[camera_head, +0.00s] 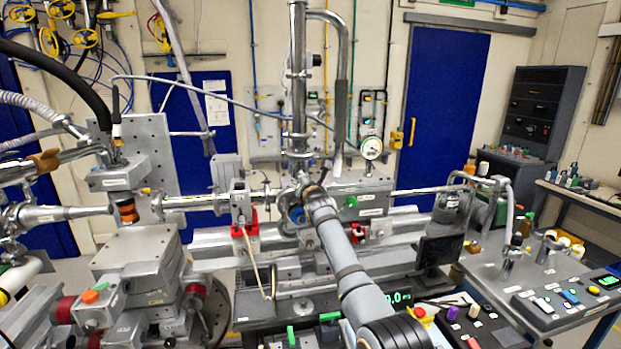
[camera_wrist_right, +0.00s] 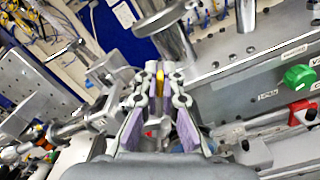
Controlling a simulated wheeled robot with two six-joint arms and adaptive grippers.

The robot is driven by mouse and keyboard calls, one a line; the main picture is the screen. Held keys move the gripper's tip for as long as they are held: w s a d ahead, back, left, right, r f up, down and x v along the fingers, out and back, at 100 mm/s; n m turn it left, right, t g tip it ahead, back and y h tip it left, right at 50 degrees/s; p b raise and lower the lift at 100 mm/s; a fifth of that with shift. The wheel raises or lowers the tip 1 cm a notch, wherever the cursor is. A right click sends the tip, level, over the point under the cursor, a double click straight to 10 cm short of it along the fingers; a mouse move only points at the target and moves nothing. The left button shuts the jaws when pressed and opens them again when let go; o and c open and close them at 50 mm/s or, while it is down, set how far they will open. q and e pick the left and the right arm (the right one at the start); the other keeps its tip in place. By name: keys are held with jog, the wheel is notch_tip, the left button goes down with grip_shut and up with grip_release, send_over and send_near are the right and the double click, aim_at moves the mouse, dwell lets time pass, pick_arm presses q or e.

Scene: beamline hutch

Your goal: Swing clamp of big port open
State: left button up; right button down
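My right arm reaches up from the bottom of the head view to the middle of the beamline. Its gripper (camera_head: 308,188) is at the central chamber, below the tall vertical pipe (camera_head: 298,100). In the wrist view the two fingers (camera_wrist_right: 160,85) stand apart with purple pads, and a narrow gap shows between them. A small yellow part shows in that gap; I cannot tell whether it is touched. A blue ring-shaped part (camera_head: 296,214) shows just beside the gripper. The big port and its clamp are mostly hidden behind my gripper and cannot be made out clearly.
A pressure gauge (camera_head: 371,148) and a green knob (camera_head: 351,202) sit right of the gripper. A red-handled part (camera_head: 357,233) is below them. A black monitor (camera_head: 440,249) and a bench with controls (camera_head: 545,290) stand to the right. Beam pipes and stages crowd the left.

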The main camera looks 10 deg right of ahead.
jog(key=shift+a+r+n+p, duration=0.3)
jog(key=shift+a+n+p, duration=0.05)
jog(key=shift+a+n, duration=0.15)
jog(key=c, duration=1.5)
grip_release()
jog(key=shift+w+a, duration=0.1)
jog(key=shift+a, duration=0.05)
jog(key=s, duration=1.2)
jog(key=shift+d, duration=0.2)
jog(key=shift+f, duration=0.15)
